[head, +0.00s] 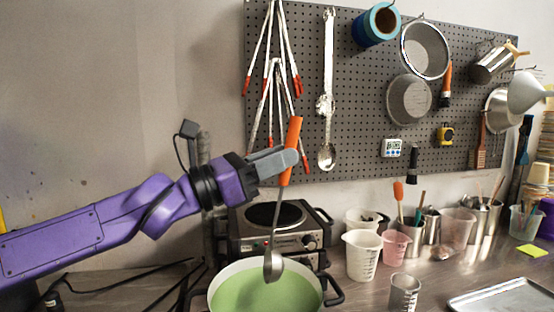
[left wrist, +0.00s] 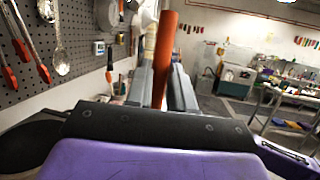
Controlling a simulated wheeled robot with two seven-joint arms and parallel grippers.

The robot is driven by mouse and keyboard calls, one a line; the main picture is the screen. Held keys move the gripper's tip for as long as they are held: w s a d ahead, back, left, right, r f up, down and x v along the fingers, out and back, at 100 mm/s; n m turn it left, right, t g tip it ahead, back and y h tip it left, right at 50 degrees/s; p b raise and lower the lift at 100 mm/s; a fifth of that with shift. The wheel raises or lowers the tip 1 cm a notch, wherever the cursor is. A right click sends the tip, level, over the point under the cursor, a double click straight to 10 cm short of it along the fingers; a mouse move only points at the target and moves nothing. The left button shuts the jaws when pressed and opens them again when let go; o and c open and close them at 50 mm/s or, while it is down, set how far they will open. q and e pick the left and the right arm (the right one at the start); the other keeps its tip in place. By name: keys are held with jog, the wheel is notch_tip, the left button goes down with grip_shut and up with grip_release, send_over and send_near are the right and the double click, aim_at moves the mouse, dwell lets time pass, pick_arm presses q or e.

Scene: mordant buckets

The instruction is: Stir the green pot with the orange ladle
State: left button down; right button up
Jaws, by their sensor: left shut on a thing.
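My left gripper (head: 276,162) is shut on the orange handle of the ladle (head: 290,150). The ladle hangs nearly upright, with its metal bowl at the lower end over the green pot (head: 225,281). The bowl appears at or just above the green contents; I cannot tell whether it touches them. The pot has a pale rim, green contents and a dark side handle, and its lower part is cut off by the frame's bottom edge. In the left wrist view, the orange handle (left wrist: 165,55) stands between the grey fingers. My right gripper is not in view.
A hot plate (head: 280,235) stands behind the pot. White measuring cup (head: 362,256), pink cup (head: 395,247) and metal cup (head: 404,292) stand to the right. A metal tray (head: 505,297) lies at the front right. A pegboard (head: 350,90) with hanging tools is behind.

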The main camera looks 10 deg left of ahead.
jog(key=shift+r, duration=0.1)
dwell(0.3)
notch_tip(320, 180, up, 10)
jog(key=p, duration=1)
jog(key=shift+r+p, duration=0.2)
jog(key=shift+p, duration=0.15)
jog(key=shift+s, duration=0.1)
